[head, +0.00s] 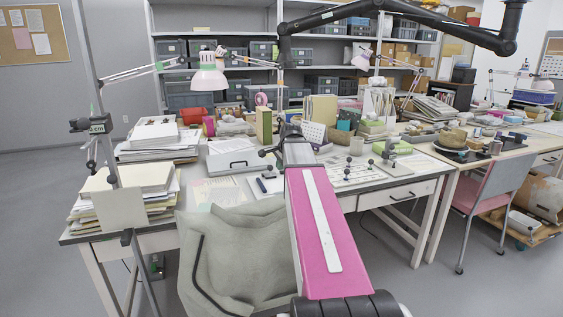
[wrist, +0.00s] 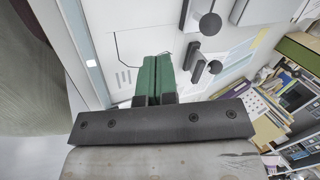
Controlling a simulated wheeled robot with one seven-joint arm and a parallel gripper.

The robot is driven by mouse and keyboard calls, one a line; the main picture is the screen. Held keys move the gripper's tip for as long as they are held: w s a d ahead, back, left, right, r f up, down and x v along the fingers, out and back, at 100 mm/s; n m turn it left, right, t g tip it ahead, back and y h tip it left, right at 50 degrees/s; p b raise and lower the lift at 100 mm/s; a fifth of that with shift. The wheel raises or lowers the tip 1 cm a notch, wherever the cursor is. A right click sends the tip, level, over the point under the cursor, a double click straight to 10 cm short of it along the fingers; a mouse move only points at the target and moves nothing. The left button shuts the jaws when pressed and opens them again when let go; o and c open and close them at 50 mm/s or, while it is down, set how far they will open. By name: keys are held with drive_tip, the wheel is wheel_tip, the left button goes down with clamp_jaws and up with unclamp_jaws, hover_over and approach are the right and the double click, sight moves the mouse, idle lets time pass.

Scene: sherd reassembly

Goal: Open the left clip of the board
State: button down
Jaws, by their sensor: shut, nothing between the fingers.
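In the head view the white board (head: 345,183) lies on the desk right of my pink arm, with several black ball-topped clips (head: 348,160) on and around it. In the wrist view the white board (wrist: 125,28) lies beyond my gripper (wrist: 157,60). My gripper's green fingers are together and empty. A black clip with a round knob (wrist: 210,24) is up and right of the fingertips; another knobbed black clip (wrist: 214,68) is right of them. I see no contact with either. I cannot tell which is the left clip. In the head view my arm hides the fingers.
A grey chair (head: 235,250) stands at the desk's front edge. Stacked papers (head: 150,180) cover the desk's left end. A white case with a handle (head: 233,162) lies left of my arm. Books and boxes line the back. A desk lamp (head: 208,75) hangs over the left side.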

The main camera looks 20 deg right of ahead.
sight(272, 175)
drive_tip(key=x, duration=0.5)
drive_tip(key=shift+w+f, duration=0.2)
drive_tip(key=shift+f, duration=0.1)
drive_tip(key=w, duration=0.2)
drive_tip(key=shift+w+a+r, duration=0.25)
drive_tip(key=shift+w+r, duration=0.05)
drive_tip(key=shift+r, duration=0.05)
drive_tip(key=shift+w+a+r, duration=0.15)
drive_tip(key=shift+w+a, duration=0.05)
drive_tip(key=shift+w, duration=0.35)
drive_tip(key=shift+w, duration=0.1)
drive_tip(key=shift+r+g, duration=0.2)
drive_tip(key=shift+g, duration=0.2)
